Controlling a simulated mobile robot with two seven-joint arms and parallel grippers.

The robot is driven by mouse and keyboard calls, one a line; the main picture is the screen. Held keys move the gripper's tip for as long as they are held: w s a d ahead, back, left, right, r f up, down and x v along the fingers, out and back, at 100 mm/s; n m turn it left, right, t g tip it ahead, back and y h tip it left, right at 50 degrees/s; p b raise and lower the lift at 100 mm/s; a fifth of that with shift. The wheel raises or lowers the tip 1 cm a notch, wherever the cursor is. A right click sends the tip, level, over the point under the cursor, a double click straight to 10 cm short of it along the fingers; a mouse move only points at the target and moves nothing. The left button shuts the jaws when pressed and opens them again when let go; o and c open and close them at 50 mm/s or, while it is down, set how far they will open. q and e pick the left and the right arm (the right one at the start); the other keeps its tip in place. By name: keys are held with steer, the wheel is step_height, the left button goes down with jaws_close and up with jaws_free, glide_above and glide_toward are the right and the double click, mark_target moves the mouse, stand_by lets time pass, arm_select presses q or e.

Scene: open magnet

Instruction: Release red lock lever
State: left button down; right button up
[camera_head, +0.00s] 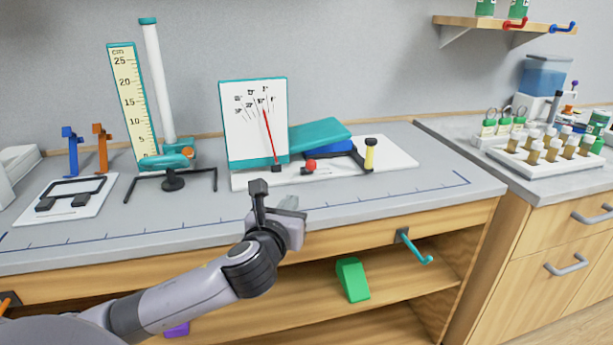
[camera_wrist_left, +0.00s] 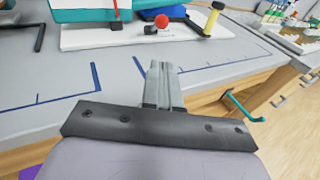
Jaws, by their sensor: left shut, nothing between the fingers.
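A small red ball-shaped knob (camera_head: 311,164) sits on the white base plate of the gauge apparatus, just right of the dial's foot. It also shows in the left wrist view (camera_wrist_left: 162,21), near the top. I cannot tell whether this knob is the red lock lever. The dial (camera_head: 254,122) is a white panel with a red needle. My left gripper (camera_head: 277,200) is shut and empty, over the counter's front edge, in front of and below the knob and apart from it. Its closed fingers (camera_wrist_left: 161,80) point toward the apparatus in the left wrist view. My right gripper is out of view.
A black lever with a yellow grip (camera_head: 370,154) stands right of the red knob, beside a teal block (camera_head: 318,134). A ruler stand (camera_head: 133,100) and a small plate with a black frame (camera_head: 70,195) stand left. A teal hook (camera_head: 416,248) juts from the counter front.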

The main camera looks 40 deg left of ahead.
arm_select(q)
glide_toward(309, 165)
steer(key=w+f, duration=0.1)
steer(key=w, duration=0.1)
steer(key=w+a+f, duration=0.1)
steer(key=w, duration=0.1)
steer(key=shift+w+a+f, duration=0.1)
steer(key=shift+a+f, duration=0.05)
steer(key=shift+f, duration=0.05)
steer(key=shift+w+a+r, duration=0.1)
steer(key=shift+w+a, duration=0.05)
steer(key=shift+w, duration=0.3)
steer(key=shift+w+a+r, duration=0.1)
steer(key=shift+w+a, duration=0.1)
steer(key=shift+w, duration=0.25)
steer(key=shift+w+a+r+p, duration=0.1)
steer(key=shift+r+p, duration=0.2)
steer(key=shift+p, duration=0.15)
steer(key=shift+w+a+r+p, duration=0.1)
steer(key=shift+r+p, duration=0.15)
steer(key=shift+p, duration=0.25)
